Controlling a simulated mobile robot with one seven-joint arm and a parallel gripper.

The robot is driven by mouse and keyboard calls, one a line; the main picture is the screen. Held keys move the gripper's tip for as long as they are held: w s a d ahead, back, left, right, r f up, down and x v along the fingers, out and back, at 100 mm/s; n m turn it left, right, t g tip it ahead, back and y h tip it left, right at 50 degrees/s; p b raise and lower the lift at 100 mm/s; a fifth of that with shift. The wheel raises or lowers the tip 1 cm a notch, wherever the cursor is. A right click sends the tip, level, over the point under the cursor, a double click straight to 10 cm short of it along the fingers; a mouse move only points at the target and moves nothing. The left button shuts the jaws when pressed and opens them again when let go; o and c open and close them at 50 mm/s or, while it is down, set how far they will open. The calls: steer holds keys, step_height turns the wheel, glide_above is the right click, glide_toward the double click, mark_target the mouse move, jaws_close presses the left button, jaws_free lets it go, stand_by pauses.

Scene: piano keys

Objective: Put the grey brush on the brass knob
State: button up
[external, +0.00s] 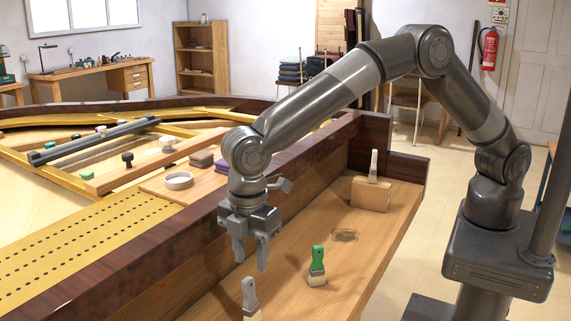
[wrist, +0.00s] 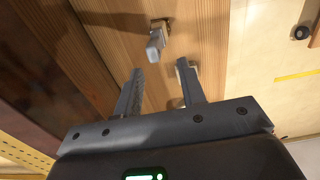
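The grey brush (external: 250,298) stands handle up on the wooden key bed at the bottom of the external view, its lower end cut off. In the wrist view a grey-handled brush (wrist: 157,40) stands beyond the fingertips. My gripper (external: 250,254) is open and empty, pointing down over the key bed; its two fingers (wrist: 161,72) are apart with bare wood between them. A green-handled brush (external: 317,266) stands to the right of the grey one. I cannot make out a brass knob for certain in either view.
A wooden block (external: 371,195) with a pale-handled brush (external: 373,166) stands farther along the key bed. A small rectangular patch (external: 344,235) lies between. The dark piano rim (external: 130,255) rises on the left. A white ring (external: 178,180) and cloths (external: 203,158) lie on the piano.

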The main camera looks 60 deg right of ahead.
steer(key=shift+r, duration=1.7)
steer(key=w+d+r+m+t, duration=0.1)
steer(key=d+r+m, duration=0.2)
steer(key=d+r, duration=0.5)
steer(key=w+d+r+m+t+y, duration=0.15)
steer(key=d+r, duration=0.25)
steer(key=d, duration=0.8)
steer(key=w+d+r+m+h, duration=0.1)
steer(key=d+r+m, duration=0.2)
steer(key=d+r, duration=0.5)
steer(key=s+d+r+m+t, duration=0.1)
steer(key=s+d+m, duration=0.3)
steer(key=d, duration=0.5)
steer(key=s+d+m+t, duration=0.1)
steer(key=s+d, duration=0.4)
steer(key=d, duration=0.4)
steer(key=s+d+f+m, duration=0.1)
steer(key=s+d+m, duration=0.1)
steer(key=s+d, duration=0.2)
steer(key=s+d+f+m+t, duration=0.1)
steer(key=s+d+f+m, duration=0.1)
steer(key=s+d, duration=0.3)
steer(key=shift+s+d+f+m, duration=0.3)
steer(key=shift+s+m, duration=0.45)
steer(key=shift+s, duration=0.5)
